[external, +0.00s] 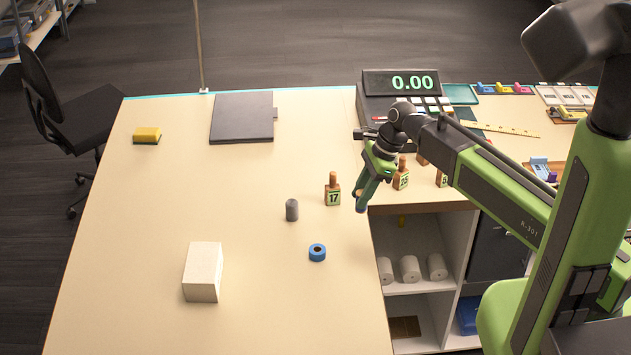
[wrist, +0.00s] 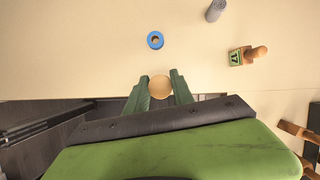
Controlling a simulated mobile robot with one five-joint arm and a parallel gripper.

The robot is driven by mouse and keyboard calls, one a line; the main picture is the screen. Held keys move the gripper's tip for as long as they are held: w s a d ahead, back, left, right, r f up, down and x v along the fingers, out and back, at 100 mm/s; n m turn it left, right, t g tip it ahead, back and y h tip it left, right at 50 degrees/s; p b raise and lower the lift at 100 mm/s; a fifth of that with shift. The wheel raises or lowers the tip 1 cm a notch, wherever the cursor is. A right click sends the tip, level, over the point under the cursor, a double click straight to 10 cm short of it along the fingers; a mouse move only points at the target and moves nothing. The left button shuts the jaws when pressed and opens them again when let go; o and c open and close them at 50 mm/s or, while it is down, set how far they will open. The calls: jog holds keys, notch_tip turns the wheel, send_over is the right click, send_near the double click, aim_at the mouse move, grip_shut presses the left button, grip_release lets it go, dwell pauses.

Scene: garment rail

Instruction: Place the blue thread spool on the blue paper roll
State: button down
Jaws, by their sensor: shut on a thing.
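My gripper (external: 361,207) is raised near the table's right edge, to the right of and farther back than the roll. In the wrist view its green fingers are shut on a round thing with a tan top, which I take to be the blue thread spool (wrist: 160,88). Its sides are hidden, so no blue shows there. It is apart from the roll.
A grey cylinder (external: 292,210) and a stamp marked 17 (external: 333,190) stand beyond the roll. A cream block (external: 203,271) lies to its left. More stamps (external: 401,175) and a scale (external: 401,90) are behind my gripper. The table between roll and block is clear.

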jog(key=shift+w+f, duration=0.1)
jog(key=a+f+b, duration=0.2)
jog(key=a, duration=0.1)
jog(key=s+a+f+b, duration=0.1)
jog(key=a+f+b, duration=0.1)
jog(key=a, duration=0.2)
jog(key=s+a+f+b, duration=0.1)
jog(key=a+f+b, duration=0.2)
jog(key=shift+a, duration=0.35)
jog(key=shift+s+a, duration=0.2)
jog(key=shift+a, duration=0.25)
jog(key=b, duration=0.5)
send_over(317, 249)
notch_tip(317, 249, down, 4)
jog(key=shift+f, duration=0.2)
jog(key=c, duration=1.1)
grip_release()
jog(key=shift+r, duration=0.1)
jog(key=shift+r+p, duration=0.1)
jog(key=shift+p, duration=0.25)
